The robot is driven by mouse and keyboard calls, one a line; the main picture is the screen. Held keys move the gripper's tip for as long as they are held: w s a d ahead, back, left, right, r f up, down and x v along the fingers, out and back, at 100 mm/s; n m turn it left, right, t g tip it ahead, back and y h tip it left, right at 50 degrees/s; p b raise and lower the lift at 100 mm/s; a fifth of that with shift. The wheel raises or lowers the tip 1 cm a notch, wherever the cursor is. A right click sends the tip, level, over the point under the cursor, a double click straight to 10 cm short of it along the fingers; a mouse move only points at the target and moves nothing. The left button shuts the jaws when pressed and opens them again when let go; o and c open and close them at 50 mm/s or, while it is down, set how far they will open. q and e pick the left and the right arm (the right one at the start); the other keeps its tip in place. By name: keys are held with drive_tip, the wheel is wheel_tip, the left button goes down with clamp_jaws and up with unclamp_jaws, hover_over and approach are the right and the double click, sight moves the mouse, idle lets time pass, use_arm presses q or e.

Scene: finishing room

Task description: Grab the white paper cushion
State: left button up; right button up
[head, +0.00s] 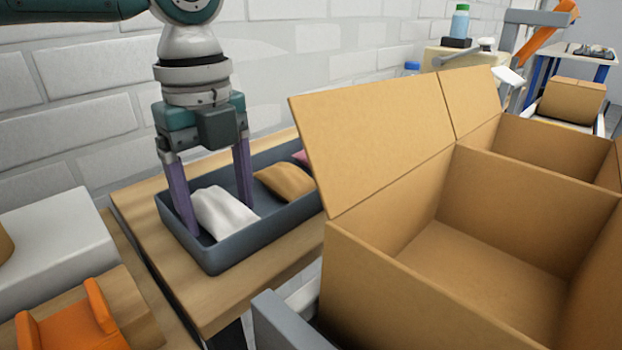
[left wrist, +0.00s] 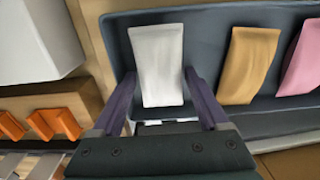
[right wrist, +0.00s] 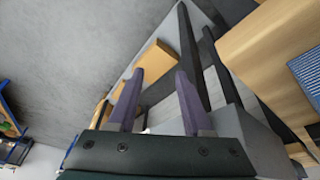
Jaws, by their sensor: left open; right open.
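The white paper cushion (head: 224,211) lies in the left end of a dark grey tray (head: 262,232) on a wooden table. It also shows in the left wrist view (left wrist: 157,62). My left gripper (head: 217,218) is open and points down into the tray, with one purple finger on each side of the cushion. In the left wrist view (left wrist: 160,92) a gap shows between the fingers and the cushion's sides. My right gripper (right wrist: 155,85) is open and empty in the right wrist view, away from the tray.
A tan cushion (head: 284,181) and a pink cushion (left wrist: 302,60) lie farther along the tray. A large open cardboard box (head: 400,262) stands right of the tray, its flap raised beside it. Orange holders (head: 72,325) and a white box (head: 55,250) are at left.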

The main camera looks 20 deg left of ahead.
use_arm(q)
drive_tip(key=shift+f, duration=0.1)
drive_tip(key=shift+c, duration=0.2)
drive_tip(key=c, duration=1.1)
drive_tip(key=shift+o, duration=0.2)
